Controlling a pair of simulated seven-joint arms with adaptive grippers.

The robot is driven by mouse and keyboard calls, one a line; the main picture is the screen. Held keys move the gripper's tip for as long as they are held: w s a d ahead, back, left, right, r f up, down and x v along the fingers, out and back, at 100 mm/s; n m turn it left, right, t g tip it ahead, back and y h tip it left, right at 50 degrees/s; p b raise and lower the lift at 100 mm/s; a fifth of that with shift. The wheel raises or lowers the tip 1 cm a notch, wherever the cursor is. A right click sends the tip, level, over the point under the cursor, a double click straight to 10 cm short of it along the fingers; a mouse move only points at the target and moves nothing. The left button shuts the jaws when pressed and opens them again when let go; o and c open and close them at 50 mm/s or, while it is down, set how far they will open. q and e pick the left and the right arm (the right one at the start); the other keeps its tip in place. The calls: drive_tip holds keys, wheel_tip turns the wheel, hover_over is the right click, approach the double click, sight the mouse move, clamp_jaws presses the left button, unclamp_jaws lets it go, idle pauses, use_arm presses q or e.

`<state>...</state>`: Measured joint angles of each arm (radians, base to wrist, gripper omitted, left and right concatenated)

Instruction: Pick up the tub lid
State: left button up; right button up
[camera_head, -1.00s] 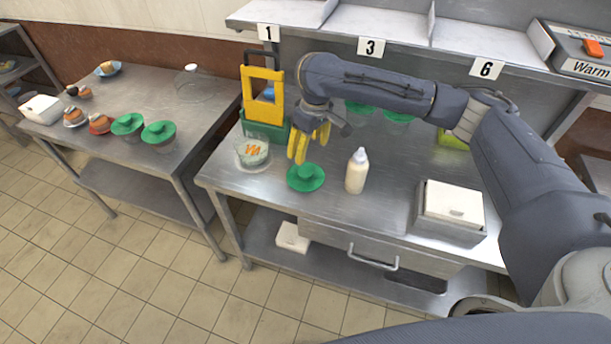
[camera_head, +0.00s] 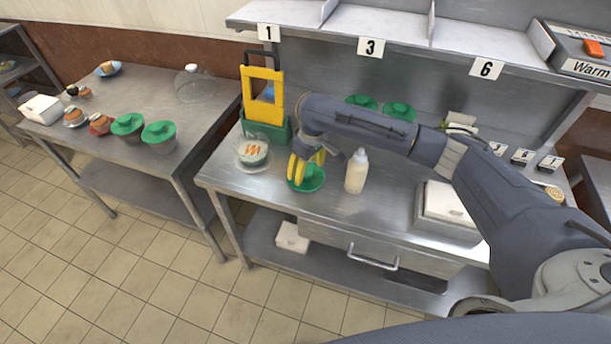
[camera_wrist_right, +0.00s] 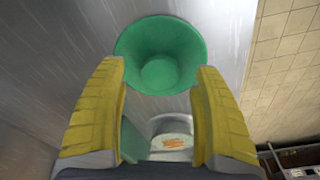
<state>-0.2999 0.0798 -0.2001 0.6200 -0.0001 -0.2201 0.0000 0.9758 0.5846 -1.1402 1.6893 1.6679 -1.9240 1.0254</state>
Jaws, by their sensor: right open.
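The green tub lid (camera_head: 311,179) lies on the steel counter, knob up, near the counter's front edge. In the right wrist view the lid (camera_wrist_right: 160,40) shows as a round green disc with its knob (camera_wrist_right: 160,74) between the finger ends. My right gripper (camera_head: 305,172) is open, with yellow fingers pointing down over the lid. The fingers (camera_wrist_right: 162,85) stand on either side of the knob with gaps, and hold nothing. I cannot tell how high the tips are above the lid. A tub (camera_head: 251,151) with orange marks on its white content stands open behind left. My left gripper is not in view.
A cream bottle (camera_head: 356,172) stands close to the right of my gripper. A green caddy with a yellow frame (camera_head: 264,95) stands behind. A white-lidded steel box (camera_head: 447,203) is at the right. Green-lidded tubs (camera_head: 158,132) stand on the left table.

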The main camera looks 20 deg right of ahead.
drive_tip(key=shift+w+f, duration=0.1)
drive_tip(key=shift+f, duration=0.8)
drive_tip(key=c, duration=1.2)
